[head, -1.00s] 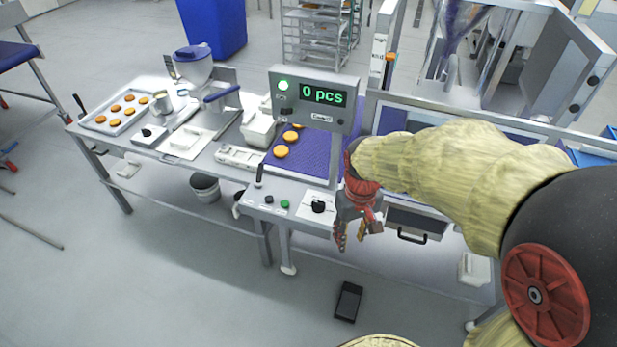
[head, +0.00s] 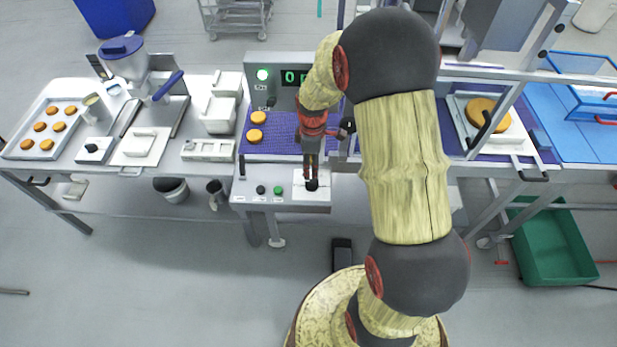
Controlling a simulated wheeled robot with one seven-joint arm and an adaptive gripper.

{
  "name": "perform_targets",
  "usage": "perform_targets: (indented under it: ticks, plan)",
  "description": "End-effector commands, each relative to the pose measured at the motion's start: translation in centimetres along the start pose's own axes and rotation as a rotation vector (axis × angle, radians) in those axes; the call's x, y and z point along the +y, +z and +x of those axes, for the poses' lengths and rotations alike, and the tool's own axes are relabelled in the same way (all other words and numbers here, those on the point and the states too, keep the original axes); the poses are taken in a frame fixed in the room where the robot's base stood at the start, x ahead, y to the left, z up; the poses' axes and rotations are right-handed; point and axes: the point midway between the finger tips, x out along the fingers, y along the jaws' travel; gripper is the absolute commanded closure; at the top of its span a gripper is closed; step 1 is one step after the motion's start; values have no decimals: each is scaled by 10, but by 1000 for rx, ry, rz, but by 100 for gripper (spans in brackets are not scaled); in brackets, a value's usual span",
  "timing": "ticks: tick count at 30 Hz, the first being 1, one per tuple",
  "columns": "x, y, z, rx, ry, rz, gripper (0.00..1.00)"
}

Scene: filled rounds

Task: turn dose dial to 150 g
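A black knob (head: 312,186) sits on a white plate (head: 299,191) at the right of the conveyor's front control panel. Any scale marks on the plate are too small to read. My gripper (head: 311,179) points down right at this knob, its two fingers close together. I cannot tell whether they touch or grip it, and they hide part of it. A second black knob (head: 92,148) is on a small white box at the left table, beside the filling machine (head: 128,62). No label shows which knob is the dose dial.
The panel also has a black button (head: 260,189), a green button (head: 278,190) and a small lever (head: 242,165). Orange rounds (head: 255,135) lie on the purple belt (head: 280,145). A green crate (head: 550,245) stands on the floor at right.

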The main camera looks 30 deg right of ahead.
Motion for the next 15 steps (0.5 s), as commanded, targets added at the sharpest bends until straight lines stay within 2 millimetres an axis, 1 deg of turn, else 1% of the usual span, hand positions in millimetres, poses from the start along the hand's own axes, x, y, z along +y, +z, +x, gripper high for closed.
perform_targets:
  ticks: [5,8,11,15]
  plan:
    - [1,0,0,1,4,-66,67]
    - [0,0,6,1,2,-77,67]
    - [0,0,19,0,1,-77,67]
    - [0,0,41,0,0,-76,67]
